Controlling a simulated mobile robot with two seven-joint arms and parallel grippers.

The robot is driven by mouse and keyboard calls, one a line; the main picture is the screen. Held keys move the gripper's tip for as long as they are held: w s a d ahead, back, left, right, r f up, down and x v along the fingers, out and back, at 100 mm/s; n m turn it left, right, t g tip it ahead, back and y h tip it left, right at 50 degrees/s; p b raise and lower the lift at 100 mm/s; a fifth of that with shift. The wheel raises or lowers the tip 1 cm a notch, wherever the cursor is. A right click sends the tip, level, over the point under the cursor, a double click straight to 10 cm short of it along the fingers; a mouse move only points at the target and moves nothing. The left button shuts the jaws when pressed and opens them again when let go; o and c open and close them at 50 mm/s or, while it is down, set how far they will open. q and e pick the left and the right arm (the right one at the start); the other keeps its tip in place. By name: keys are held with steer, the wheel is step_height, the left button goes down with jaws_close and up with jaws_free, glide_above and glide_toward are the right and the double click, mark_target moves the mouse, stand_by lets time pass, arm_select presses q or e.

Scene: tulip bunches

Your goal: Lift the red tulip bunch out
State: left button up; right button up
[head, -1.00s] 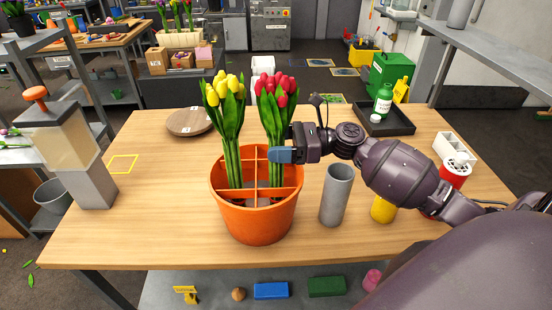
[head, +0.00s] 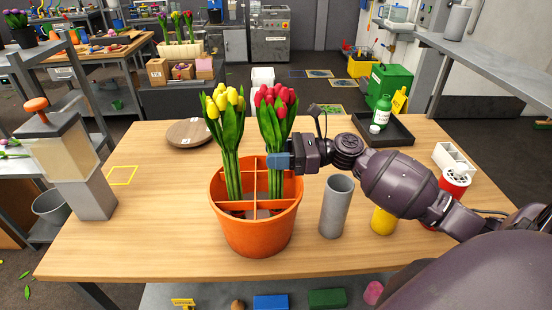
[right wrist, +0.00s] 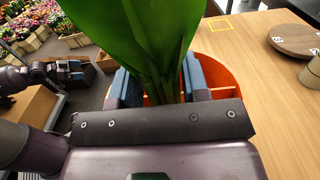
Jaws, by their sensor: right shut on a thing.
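The red tulip bunch (head: 274,115) stands upright in a back-right compartment of the orange pot (head: 255,231). Its stems (head: 275,182) reach down inside the rim, and their lower ends are hidden. My right gripper (head: 281,161) is shut on the red bunch's stems just above the rim. In the right wrist view, green leaves (right wrist: 145,35) rise between its blue fingers (right wrist: 155,88). The yellow tulip bunch (head: 226,125) stands in the compartment to the left. My left gripper (right wrist: 72,70) shows small at the left of the right wrist view; its jaws are unclear.
A grey cylinder (head: 335,207) stands close right of the pot, below my right arm. A yellow can (head: 383,220) and a red-and-white container (head: 456,180) are farther right. A dark tray (head: 396,133) and a round wooden board (head: 190,133) lie behind.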

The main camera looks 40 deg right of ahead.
mark_target(275, 82)
step_height(275, 82, up, 19)
steer(key=shift+f+p, duration=0.15)
steer(key=shift+p, duration=1.1)
steer(key=shift+r, duration=0.6)
